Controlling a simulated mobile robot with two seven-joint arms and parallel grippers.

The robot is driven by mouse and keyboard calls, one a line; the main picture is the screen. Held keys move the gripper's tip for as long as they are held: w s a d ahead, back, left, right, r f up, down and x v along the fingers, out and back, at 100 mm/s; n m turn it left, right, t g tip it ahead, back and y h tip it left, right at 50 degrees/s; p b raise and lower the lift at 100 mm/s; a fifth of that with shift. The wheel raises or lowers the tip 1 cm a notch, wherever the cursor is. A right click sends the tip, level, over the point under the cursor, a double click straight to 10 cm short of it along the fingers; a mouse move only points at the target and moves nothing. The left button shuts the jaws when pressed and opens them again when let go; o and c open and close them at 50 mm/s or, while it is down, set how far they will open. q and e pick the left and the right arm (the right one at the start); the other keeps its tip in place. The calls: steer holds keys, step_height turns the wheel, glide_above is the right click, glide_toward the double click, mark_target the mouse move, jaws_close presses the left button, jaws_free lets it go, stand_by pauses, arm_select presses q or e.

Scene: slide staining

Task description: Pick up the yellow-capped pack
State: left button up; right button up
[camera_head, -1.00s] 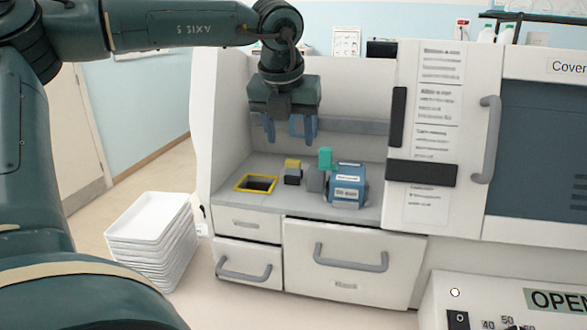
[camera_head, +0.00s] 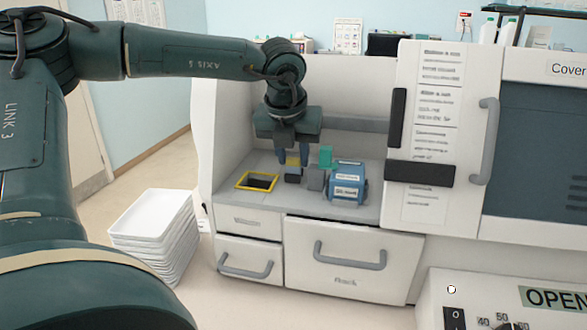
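The yellow-capped pack (camera_head: 293,174) stands upright in the white bay, its dark lower body and part of its yellow cap showing. My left gripper (camera_head: 293,161) points straight down over it, with one finger on each side of the cap. The fingers partly hide the cap. I cannot tell whether they touch the pack or leave a gap. The pack still appears to rest on the bay floor. My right gripper is not in view.
A yellow-rimmed dark opening (camera_head: 257,181) lies left of the pack. A grey pack with a teal cap (camera_head: 325,157) and a blue device (camera_head: 345,182) stand close on its right. White trays (camera_head: 153,217) are stacked outside, at lower left. A cabinet door (camera_head: 425,140) stands at right.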

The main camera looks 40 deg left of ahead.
arm_select(q)
steer(key=c, duration=0.5)
steer(key=shift+r, duration=0.15)
steer(key=shift+c, duration=0.2)
